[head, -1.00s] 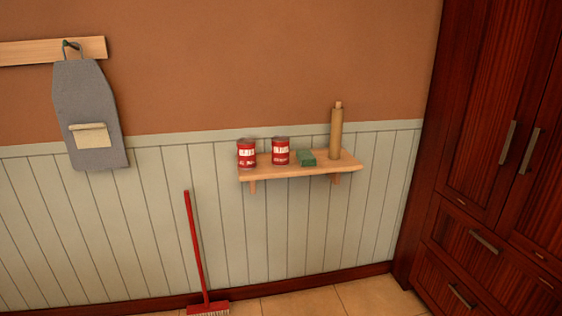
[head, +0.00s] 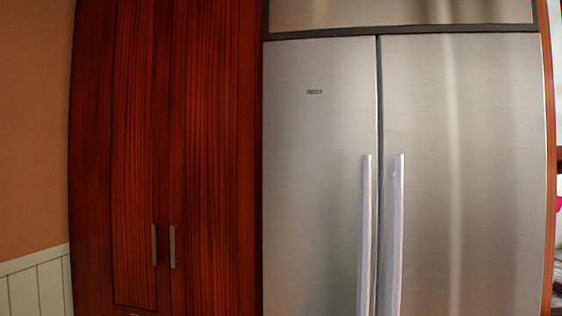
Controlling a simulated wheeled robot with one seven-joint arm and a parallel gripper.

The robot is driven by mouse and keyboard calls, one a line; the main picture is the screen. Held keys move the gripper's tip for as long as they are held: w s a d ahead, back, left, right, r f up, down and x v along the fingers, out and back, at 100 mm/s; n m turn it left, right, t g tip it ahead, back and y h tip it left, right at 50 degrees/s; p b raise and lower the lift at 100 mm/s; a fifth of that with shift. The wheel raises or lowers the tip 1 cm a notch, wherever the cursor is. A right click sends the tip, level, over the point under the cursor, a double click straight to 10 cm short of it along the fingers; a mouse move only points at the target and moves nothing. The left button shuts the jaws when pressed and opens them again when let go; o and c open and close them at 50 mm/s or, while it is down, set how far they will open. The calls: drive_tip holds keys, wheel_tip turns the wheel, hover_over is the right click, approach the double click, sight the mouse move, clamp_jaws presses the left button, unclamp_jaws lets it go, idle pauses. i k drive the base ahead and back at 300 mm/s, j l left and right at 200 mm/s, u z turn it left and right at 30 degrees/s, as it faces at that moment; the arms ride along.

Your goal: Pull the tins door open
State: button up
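A tall dark red wooden cabinet stands at the left of the head view. Its left door (head: 134,150) and right door (head: 212,150) are both shut. Each has a short upright metal handle near the middle seam: the left handle (head: 154,245) and the right handle (head: 173,247). I see no readable label that tells which is the tins door. My gripper is not in view.
A steel fridge with a left door (head: 315,180) and a right door (head: 470,180) stands right of the cabinet. Both are shut, with long upright handles (head: 366,235) (head: 397,235). An orange-brown wall (head: 35,130) with pale panelling (head: 35,285) is at far left.

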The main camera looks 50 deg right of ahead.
sight(212, 146)
drive_tip(key=k+z, duration=0.1)
drive_tip(key=z, duration=0.9)
